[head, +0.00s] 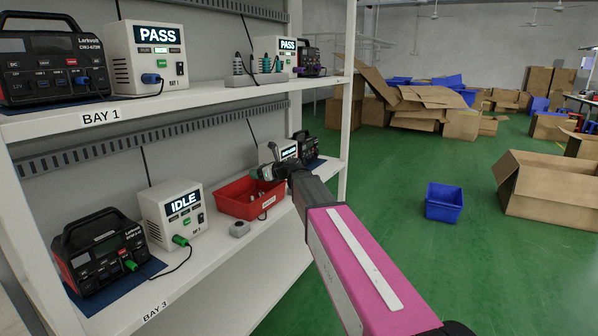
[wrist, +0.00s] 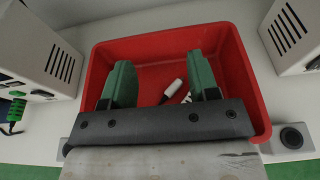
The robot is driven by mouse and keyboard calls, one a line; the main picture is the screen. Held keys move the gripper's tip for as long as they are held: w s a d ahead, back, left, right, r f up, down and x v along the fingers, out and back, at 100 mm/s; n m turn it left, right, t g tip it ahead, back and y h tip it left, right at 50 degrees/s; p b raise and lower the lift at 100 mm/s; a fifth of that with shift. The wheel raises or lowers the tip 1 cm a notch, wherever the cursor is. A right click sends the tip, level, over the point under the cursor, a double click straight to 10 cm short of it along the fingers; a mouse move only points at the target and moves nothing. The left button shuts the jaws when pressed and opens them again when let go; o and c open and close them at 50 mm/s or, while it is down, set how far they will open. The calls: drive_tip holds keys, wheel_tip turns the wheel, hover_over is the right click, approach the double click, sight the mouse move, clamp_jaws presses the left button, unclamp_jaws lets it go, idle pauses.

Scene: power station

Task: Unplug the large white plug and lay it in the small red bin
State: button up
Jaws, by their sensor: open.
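The small red bin (head: 236,206) stands on the lower shelf, right of the IDLE box; in the wrist view the red bin (wrist: 105,52) fills the middle. A white plug (wrist: 173,88) lies on the bin floor with a short bit of white cord beside it. My gripper (wrist: 163,78) is over the bin, its two green fingers apart with the plug seen between them and nothing gripped. In the head view my gripper (head: 266,163) is above the bin's back part. Part of the bin floor is hidden by my fingers and palm.
The IDLE tester (head: 184,205) with a green plug (head: 181,240) and a black power station (head: 100,250) stand to the left. Another tester (head: 285,150) stands behind to the right. A small grey block (head: 239,229) sits before the bin. The upper shelf (head: 200,95) is overhead.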

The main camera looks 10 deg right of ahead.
drive_tip(key=v, duration=0.9)
drive_tip(key=shift+s+d, duration=0.1)
drive_tip(key=s+d+f+n+g+h, duration=0.3)
drive_tip(key=s+f+n, duration=0.4)
drive_tip(key=f, duration=0.4)
drive_tip(key=s+d+f+n+g+h, duration=0.25)
drive_tip(key=s+f+n, duration=0.4)
drive_tip(key=f, duration=0.35)
drive_tip(key=s+d+f+n+g+h, duration=0.4)
drive_tip(key=s+d+f+n+h, duration=0.2)
drive_tip(key=s+d+f+n, duration=0.3)
drive_tip(key=s+f+n, duration=0.2)
drive_tip(key=s+n, duration=0.1)
drive_tip(key=s, duration=0.1)
drive_tip(key=shift+s+f, duration=0.15)
drive_tip(key=shift+f, duration=0.05)
